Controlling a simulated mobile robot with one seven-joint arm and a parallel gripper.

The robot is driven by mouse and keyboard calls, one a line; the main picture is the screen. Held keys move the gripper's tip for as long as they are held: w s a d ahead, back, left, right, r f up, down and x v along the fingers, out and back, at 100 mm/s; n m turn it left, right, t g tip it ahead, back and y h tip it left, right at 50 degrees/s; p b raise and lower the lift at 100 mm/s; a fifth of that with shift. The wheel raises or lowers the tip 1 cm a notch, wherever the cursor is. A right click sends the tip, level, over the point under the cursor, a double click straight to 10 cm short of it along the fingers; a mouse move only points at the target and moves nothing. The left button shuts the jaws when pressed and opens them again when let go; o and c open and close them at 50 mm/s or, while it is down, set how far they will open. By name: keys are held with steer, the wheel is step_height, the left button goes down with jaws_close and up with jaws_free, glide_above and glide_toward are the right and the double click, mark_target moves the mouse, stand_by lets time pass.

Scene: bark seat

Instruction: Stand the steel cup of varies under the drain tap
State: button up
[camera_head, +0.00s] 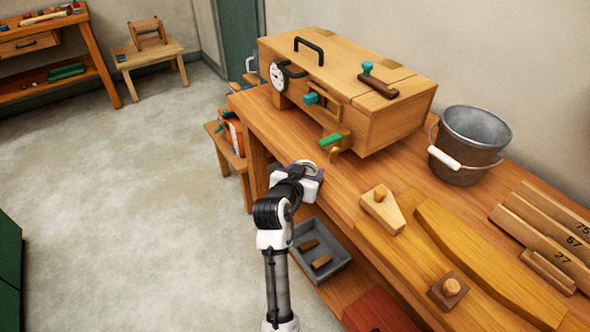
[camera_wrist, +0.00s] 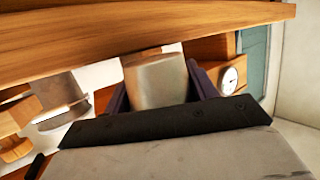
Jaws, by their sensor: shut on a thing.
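The steel cup (camera_wrist: 155,80) shows in the wrist view as a grey metal vessel between the two dark purple fingers of my gripper (camera_wrist: 160,85). The fingers are shut on it. In the head view my gripper (camera_head: 308,170) is at the left edge of the workbench, just below and left of the drain tap (camera_head: 332,143). The tap has a green handle and a small brass spout on the low front of the wooden box (camera_head: 395,122). The cup is largely hidden by my gripper in the head view. I cannot tell whether it touches the bench.
A metal bucket (camera_head: 470,143) with a white grip stands right of the box. Wooden blocks (camera_head: 382,208) and numbered boards (camera_head: 545,235) lie on the bench (camera_head: 340,190). A grey tray (camera_head: 322,266) sits on the lower shelf. The floor at left is clear.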

mark_target(331, 179)
steer(key=shift+w+d+f+p, duration=0.1)
steer(key=shift+w+d+p, duration=0.15)
steer(key=shift+d, duration=0.9)
steer(key=shift+w+d+r+p, duration=0.15)
steer(key=shift+d+p, duration=0.15)
steer(key=shift+d, duration=0.9)
steer(key=shift+w+d+f+p, duration=0.15)
steer(key=shift+w+d+p, duration=0.1)
steer(key=shift+d, duration=0.9)
steer(key=shift+f, duration=0.25)
steer(key=o, duration=1.2)
steer(key=shift+s, duration=0.2)
